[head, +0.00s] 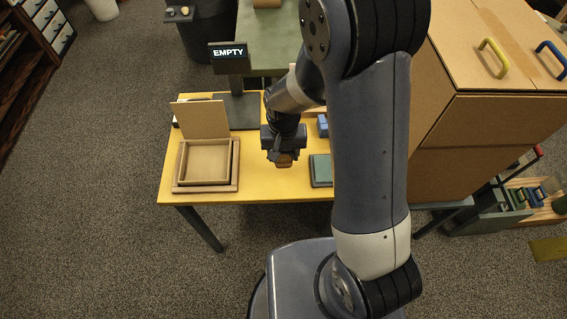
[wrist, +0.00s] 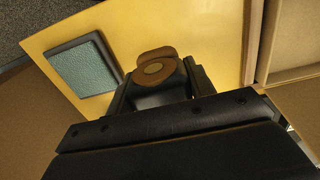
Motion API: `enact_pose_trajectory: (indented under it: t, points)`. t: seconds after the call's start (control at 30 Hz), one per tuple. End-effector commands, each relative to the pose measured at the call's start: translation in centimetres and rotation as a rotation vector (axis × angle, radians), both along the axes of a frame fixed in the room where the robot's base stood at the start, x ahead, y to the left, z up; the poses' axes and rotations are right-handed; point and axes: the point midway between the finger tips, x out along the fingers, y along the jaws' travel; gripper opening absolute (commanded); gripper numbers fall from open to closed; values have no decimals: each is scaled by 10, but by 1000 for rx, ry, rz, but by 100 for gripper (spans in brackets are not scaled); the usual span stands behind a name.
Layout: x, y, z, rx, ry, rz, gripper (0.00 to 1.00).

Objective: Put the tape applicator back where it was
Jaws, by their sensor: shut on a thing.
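My gripper (head: 284,150) is shut on a small brown piece with a round tan disc, which I take to be the tape applicator (head: 285,160). It hangs over the yellow table (head: 255,188), between the open box and the green pad. In the wrist view, the tape applicator (wrist: 155,67) sits between the dark fingers (wrist: 160,92), with its lower part hidden by them. I cannot tell whether it touches the table.
An open cardboard box (head: 235,165) with a raised lid stands left on the table. A display reading EMPTY (head: 229,52) stands behind it. A green pad (head: 321,168) and a blue item (head: 322,125) lie right, partly behind my arm. A large cardboard cabinet (head: 480,130) blocks the right.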

Motion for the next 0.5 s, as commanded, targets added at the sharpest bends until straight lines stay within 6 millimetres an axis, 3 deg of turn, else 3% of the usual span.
enact_pose_trajectory:
  t: [0.5]
  points:
    - [0,0,-48,0,1,0,33]
